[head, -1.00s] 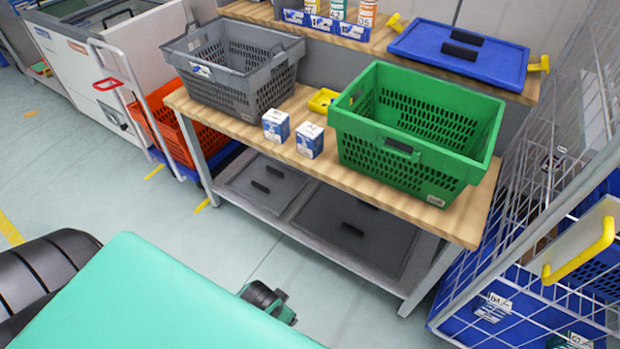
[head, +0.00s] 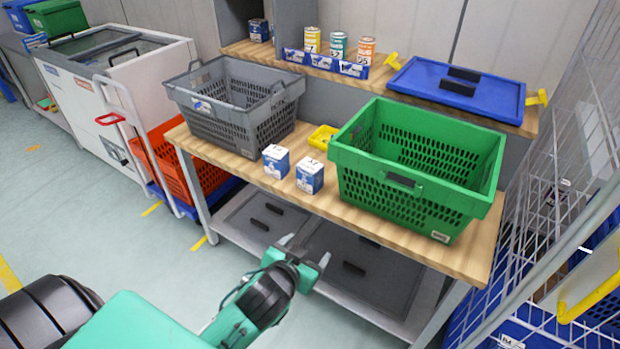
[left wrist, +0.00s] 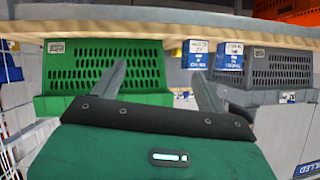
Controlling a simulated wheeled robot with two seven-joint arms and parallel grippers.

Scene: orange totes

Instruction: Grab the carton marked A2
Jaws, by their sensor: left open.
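Two small blue-and-white cartons stand on the wooden table, the left carton (head: 276,161) and the right carton (head: 309,176), a small gap between them. Their top marks are too small to read, so I cannot tell which is A2. Both also show in the left wrist view, one carton (left wrist: 195,54) nearer the middle and the other carton (left wrist: 230,57) beside it. My left gripper (head: 305,252) is open and empty, in front of the table and below the cartons in the head view. Its parted fingers (left wrist: 157,70) show in the left wrist view. My right gripper is not in view.
A grey basket (head: 215,128) stands left of the cartons and a green basket (head: 460,204) right. A yellow tray (head: 322,138) lies behind them. A wire cage (head: 545,200) stands at right.

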